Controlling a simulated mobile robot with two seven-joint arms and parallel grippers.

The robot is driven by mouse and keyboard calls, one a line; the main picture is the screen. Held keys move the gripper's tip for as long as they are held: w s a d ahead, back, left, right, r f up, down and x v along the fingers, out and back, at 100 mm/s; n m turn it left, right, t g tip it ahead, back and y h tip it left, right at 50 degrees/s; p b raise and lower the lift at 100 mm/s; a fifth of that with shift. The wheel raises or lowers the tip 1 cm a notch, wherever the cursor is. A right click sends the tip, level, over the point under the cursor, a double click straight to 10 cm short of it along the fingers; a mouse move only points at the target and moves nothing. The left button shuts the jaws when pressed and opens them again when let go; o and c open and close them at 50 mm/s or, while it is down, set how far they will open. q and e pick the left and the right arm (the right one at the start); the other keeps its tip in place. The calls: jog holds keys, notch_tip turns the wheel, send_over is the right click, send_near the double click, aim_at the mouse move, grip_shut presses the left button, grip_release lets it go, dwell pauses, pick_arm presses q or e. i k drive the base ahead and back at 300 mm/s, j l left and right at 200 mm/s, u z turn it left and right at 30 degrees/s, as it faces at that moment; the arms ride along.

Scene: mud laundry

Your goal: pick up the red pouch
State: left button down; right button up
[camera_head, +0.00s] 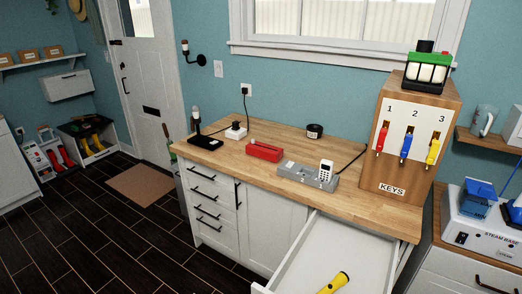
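A small red pouch (264,151) lies on the wooden countertop (230,170), left of a grey dock. It looks like a low, box-shaped piece, and nothing touches it. Neither of my grippers is in the head view. Nothing hides the pouch's front or top.
A grey dock (298,174) with a white handset (326,170) stands right of the pouch. A black lamp (203,141) and white socket block (236,132) stand left. The KEYS cabinet (405,187) is at right. An open drawer (370,255) holds a yellow flashlight (335,283).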

aim_at(266, 152)
jog(key=i+j, duration=0.15)
jog(key=j, duration=0.2)
jog(key=i+j+z, duration=0.1)
jog(key=j, duration=0.25)
jog(key=i+j+z, duration=0.1)
jog(key=i+j, duration=0.15)
jog(key=j, duration=0.1)
